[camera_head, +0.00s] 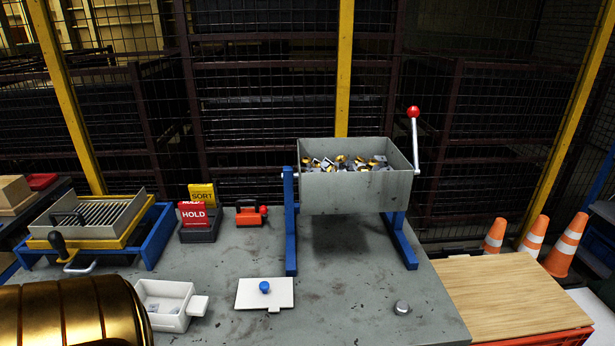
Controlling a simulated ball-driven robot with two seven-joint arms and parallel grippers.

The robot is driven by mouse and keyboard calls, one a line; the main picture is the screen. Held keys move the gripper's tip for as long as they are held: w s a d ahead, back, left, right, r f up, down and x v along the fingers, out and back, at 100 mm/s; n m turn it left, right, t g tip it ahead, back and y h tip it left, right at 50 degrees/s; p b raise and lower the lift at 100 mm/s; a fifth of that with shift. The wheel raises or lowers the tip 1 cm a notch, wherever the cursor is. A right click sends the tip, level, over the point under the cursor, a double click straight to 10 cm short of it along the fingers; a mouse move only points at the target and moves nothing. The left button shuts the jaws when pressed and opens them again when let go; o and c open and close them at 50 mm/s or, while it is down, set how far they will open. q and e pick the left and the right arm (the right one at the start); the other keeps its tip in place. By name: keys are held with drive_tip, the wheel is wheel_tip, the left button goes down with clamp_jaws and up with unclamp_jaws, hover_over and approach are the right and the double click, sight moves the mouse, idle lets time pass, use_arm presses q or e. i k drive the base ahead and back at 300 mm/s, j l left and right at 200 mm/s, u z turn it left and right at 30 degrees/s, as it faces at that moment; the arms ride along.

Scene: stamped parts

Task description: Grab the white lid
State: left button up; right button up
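The white lid (250,295) lies flat on the grey table, front centre. It is a flat plate with a round blue knob (264,287) on top and a small tab on its front edge. A small white box (163,312) with a side tab stands open to its left, with a few small pieces inside. The lid is apart from the box. Neither of my grippers is in view.
A grey bin (352,192) full of metal parts hangs in a blue frame (290,225) behind the lid. HOLD (194,214) and SORT (203,193) signs stand at back left. A small metal knob (402,307) is at right. The grey table (345,305) right of the lid is clear.

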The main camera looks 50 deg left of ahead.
sight(273, 294)
drive_tip(key=u, duration=2.05)
